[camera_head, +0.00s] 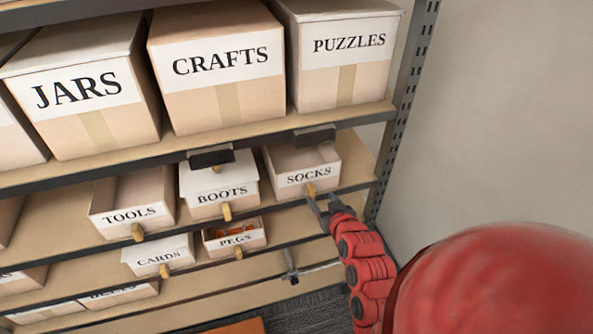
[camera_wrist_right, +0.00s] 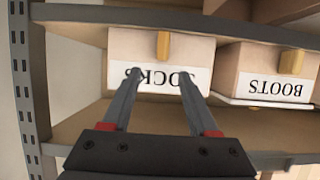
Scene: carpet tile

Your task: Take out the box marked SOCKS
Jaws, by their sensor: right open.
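The box marked SOCKS (camera_head: 309,176) is a tan carton with a white label and a small yellow tab at its lower front. It sits on the middle shelf (camera_head: 358,165), at the right end, next to the BOOTS box (camera_head: 221,192). In the right wrist view the SOCKS box (camera_wrist_right: 147,77) appears upside down, its label partly covered by my fingers. My right gripper (camera_head: 318,205) is open in front of the box's lower front, near the yellow tab. In the wrist view its fingers (camera_wrist_right: 157,78) are spread with nothing between them. My left gripper is not in view.
The shelf's perforated post (camera_head: 402,105) stands close to the right of the SOCKS box. Boxes marked JARS (camera_head: 95,120), CRAFTS (camera_head: 225,100) and PUZZLES (camera_head: 345,80) stand on the shelf above. TOOLS (camera_head: 130,215), CARDS (camera_head: 158,257) and PEGS (camera_head: 236,240) are to the left. A plain wall is at right.

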